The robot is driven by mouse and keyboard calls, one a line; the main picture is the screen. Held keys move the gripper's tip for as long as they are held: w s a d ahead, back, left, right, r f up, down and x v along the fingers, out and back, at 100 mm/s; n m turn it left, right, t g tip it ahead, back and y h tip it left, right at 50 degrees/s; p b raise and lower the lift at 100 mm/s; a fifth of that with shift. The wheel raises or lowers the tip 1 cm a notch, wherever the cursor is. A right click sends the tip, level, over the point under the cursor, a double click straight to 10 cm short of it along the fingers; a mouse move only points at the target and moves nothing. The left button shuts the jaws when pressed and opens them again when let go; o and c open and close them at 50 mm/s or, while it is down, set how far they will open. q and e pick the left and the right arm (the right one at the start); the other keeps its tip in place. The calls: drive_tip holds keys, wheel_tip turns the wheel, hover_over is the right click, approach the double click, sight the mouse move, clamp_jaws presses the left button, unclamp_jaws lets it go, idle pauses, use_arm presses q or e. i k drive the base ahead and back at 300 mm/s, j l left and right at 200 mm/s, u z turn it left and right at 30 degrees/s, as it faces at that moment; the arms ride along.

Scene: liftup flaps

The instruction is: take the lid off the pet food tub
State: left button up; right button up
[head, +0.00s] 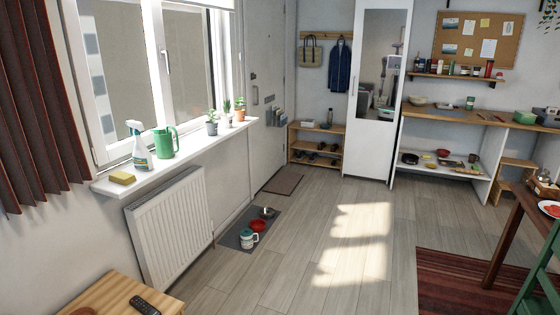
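A small white tub with a teal band and what looks like a teal top (248,239) stands upright on a grey mat (228,240) on the floor, beyond the radiator. I take it for the pet food tub; it is too small to tell how its lid sits. A red bowl (258,225) is just behind it on the mat. A metal bowl (266,212) is behind the red one. Neither of my grippers is in view.
A white radiator (170,228) and window sill (175,160) run along the left wall. A wooden table with a remote (145,305) is at the bottom left. Open wooden floor (310,250) lies right of the mat. A dark red rug (450,285) is at right.

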sight(247, 232)
drive_tip(key=i, duration=2.6)
